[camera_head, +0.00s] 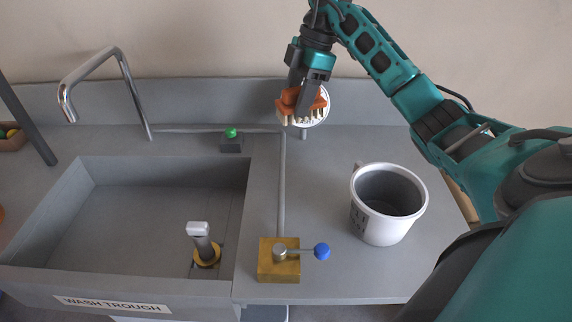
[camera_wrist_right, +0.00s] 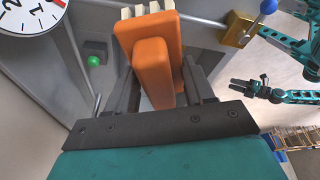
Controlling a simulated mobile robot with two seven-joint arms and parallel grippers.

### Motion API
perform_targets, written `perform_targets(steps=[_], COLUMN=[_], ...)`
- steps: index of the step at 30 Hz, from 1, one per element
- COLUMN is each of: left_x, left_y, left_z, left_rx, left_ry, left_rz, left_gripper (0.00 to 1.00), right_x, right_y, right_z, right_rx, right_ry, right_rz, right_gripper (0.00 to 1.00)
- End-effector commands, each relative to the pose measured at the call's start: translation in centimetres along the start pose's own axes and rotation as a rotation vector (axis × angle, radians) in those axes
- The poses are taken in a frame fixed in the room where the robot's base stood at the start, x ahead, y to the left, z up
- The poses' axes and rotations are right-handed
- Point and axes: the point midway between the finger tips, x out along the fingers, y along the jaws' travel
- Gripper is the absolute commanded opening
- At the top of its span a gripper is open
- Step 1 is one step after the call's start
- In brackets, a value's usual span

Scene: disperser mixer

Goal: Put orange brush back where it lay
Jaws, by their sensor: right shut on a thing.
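The orange brush (camera_head: 300,104) has pale bristles, which point down in the head view. My right gripper (camera_head: 306,92) is shut on its orange handle and holds it up near the back wall, in front of a white round dial (camera_head: 322,114). In the right wrist view the brush (camera_wrist_right: 152,62) sits between the fingers of my right gripper (camera_wrist_right: 160,88), bristles at the far end. My left gripper (camera_wrist_right: 242,88) shows small at the right of that view, its fingers apart and empty. The head view does not show it.
A wash trough (camera_head: 205,170) with a tap (camera_head: 95,60) takes up the left. A white bucket (camera_head: 385,225) stands at the right. A brass block (camera_head: 270,265) with a blue-knobbed lever and a green-knobbed block (camera_head: 232,143) flank a pipe. The counter between dial and bucket is clear.

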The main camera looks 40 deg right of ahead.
Motion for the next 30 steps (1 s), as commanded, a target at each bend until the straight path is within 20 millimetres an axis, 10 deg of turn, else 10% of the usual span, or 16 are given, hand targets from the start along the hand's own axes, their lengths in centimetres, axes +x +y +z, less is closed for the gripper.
perform_targets(steps=[18,30], left_x=[0.3,0.6], left_y=[0.3,0.3], left_z=[1.8,2.1], left_rx=[-0.003,-0.003], left_ry=[-0.019,-0.017], left_rz=[0.003,0.004], left_gripper=[0.43,0.43], right_x=[12.3,16.2], right_y=[-0.2,-0.2], right_z=[3.8,4.9], right_rx=[0.006,0.006], right_ry=[-0.004,-0.003], right_rz=[0.000,-0.002], right_gripper=[0.09,0.09])
